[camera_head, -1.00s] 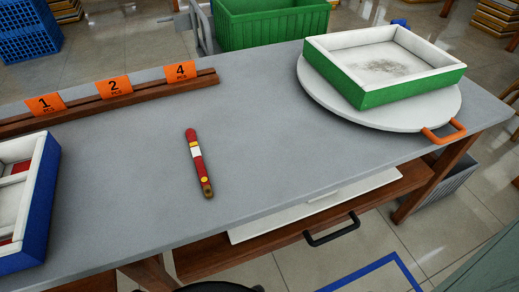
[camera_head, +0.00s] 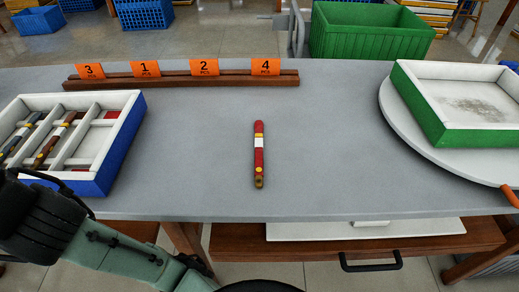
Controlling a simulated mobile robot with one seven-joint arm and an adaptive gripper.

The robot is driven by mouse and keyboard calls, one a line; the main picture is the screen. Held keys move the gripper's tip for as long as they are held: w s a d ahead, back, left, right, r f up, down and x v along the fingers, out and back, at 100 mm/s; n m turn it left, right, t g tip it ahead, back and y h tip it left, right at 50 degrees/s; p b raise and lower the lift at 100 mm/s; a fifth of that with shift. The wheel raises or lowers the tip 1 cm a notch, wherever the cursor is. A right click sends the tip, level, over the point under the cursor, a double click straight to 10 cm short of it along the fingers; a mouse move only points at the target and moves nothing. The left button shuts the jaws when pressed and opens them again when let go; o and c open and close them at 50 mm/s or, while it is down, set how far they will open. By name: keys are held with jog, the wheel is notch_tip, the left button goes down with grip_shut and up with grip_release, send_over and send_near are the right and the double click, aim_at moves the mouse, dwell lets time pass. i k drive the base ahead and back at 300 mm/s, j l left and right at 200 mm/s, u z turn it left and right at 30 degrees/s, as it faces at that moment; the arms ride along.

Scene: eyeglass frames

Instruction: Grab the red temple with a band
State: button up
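The red temple (camera_head: 259,165) lies alone near the middle of the grey table (camera_head: 330,130). It is a slim red piece with a white band (camera_head: 259,142) and small yellow marks, pointing roughly away from me. Its near end is brownish. My arm (camera_head: 110,250) shows at the lower left, beside the blue-and-white tray. The fingertips of my gripper are not visible, so its opening and contents cannot be seen.
A blue-and-white divided tray (camera_head: 122,150) at left holds several temples. A wooden rail with orange number cards (camera_head: 204,68) runs along the back. A green-and-white tray (camera_head: 435,122) sits on a round white board (camera_head: 390,108) at right. The table around the red temple is clear.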

aim_at(258, 124)
jog(key=i+l+u, duration=0.1)
jog(key=l+u, duration=0.3)
jog(key=l, duration=0.2)
jog(key=l+u, duration=0.4)
jog(key=l, duration=0.2)
jog(key=l+u, duration=0.4)
jog(key=l, duration=0.25)
jog(key=k, duration=0.05)
